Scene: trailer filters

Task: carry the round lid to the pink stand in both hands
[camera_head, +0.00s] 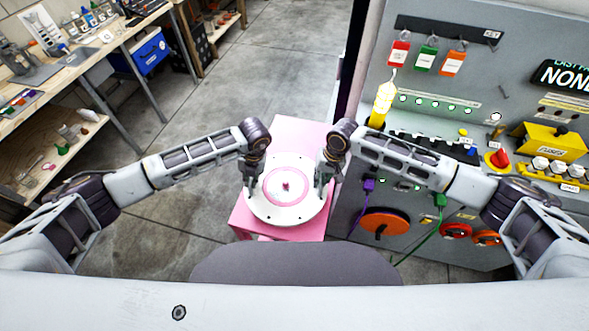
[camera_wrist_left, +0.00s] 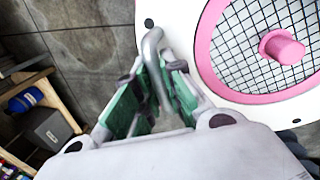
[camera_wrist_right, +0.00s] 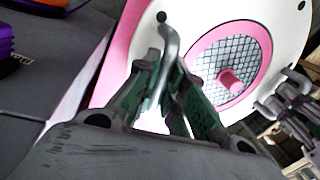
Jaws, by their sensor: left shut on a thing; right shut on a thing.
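The round white lid (camera_head: 287,214) has a pink ring, a mesh centre and a pink knob. It is in front of me over the pink stand (camera_head: 300,133); I cannot tell whether it touches the stand. My left gripper (camera_head: 250,190) is shut on a bent metal handle at the lid's left side, and this handle shows in the left wrist view (camera_wrist_left: 153,65). My right gripper (camera_head: 321,190) is shut on the matching handle at the right side, seen in the right wrist view (camera_wrist_right: 168,55). The lid looks about level. The stand's top is partly hidden beneath the lid.
A grey control panel (camera_head: 480,90) with switches, cables and an orange round knob (camera_head: 385,224) stands close on the right. A workbench (camera_head: 75,60) with tools and a blue box (camera_head: 147,52) is at the left. The floor between is clear.

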